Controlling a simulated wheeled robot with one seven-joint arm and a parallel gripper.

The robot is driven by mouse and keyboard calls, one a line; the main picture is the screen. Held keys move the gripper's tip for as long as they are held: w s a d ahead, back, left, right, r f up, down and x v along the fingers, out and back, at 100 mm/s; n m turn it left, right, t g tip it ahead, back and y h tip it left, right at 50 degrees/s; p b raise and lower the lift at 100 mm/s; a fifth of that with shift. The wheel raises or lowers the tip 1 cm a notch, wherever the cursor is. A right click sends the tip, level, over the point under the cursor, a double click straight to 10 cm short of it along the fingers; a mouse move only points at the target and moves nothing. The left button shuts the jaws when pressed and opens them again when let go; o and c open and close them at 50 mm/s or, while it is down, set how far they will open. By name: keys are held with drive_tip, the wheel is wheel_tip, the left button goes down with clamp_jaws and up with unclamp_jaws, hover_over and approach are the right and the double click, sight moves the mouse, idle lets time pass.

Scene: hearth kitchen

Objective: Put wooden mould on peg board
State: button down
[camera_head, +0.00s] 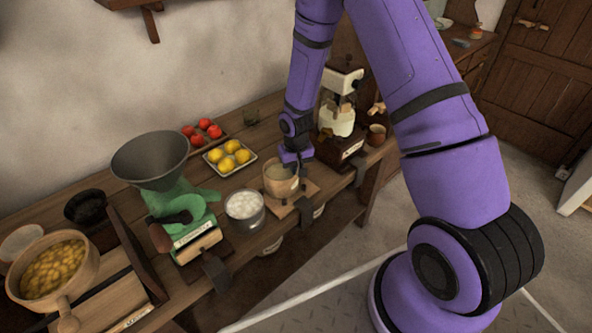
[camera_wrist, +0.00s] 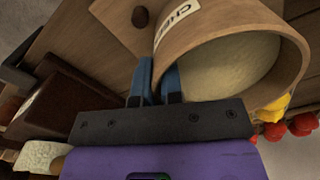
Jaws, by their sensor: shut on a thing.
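The wooden mould (camera_head: 280,184) is a round, open-topped wooden cup with pale stuff inside, at the front of the bench in the head view. In the wrist view the mould (camera_wrist: 290,50) is large and tilted, with a white label starting "CHE". My gripper (camera_head: 295,163) is shut on the mould's wall; in the wrist view its blue fingers (camera_wrist: 159,82) are at the near side of the rim. The peg board (camera_head: 306,196), a flat wooden board, lies under and beside the mould; a dark peg (camera_wrist: 140,17) shows in the wrist view. I cannot tell whether mould and board touch.
A metal pot of white balls (camera_head: 244,206) stands just left of the mould. Behind are a tray of lemons (camera_head: 229,156) and a tray of tomatoes (camera_head: 202,131). A green grinder (camera_head: 180,205) is further left; a dark-based mill (camera_head: 338,148) stands right.

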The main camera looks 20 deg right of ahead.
drive_tip(key=shift+f, duration=0.3)
drive_tip(key=c, duration=1.3)
unclamp_jaws()
drive_tip(key=shift+o, duration=0.2)
